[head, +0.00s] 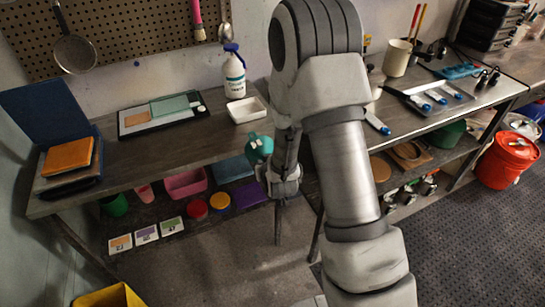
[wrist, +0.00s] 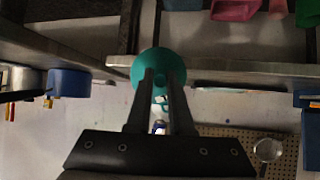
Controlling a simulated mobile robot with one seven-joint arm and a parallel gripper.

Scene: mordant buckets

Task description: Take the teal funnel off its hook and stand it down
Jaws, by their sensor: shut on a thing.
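The teal funnel (head: 260,147) is held at my gripper (head: 267,166), in front of the left bench's front edge in the head view. In the wrist view, the funnel (wrist: 147,62) shows as a round teal shape at the tips of my gripper's two fingers (wrist: 160,88). My gripper is shut on it. The fingers cover part of the funnel, and my arm hides part of the benches behind. I cannot tell from these frames whether the funnel touches the bench edge. The hook it hung on cannot be made out.
The left bench (head: 140,175) holds a white tray (head: 246,110), a spray bottle (head: 234,75) and a framed screen (head: 160,112). Its front right top looks clear. Pink and blue bins sit on the shelf below. A strainer (head: 74,52) hangs on the pegboard (head: 130,30). A red bucket (head: 506,160) stands right.

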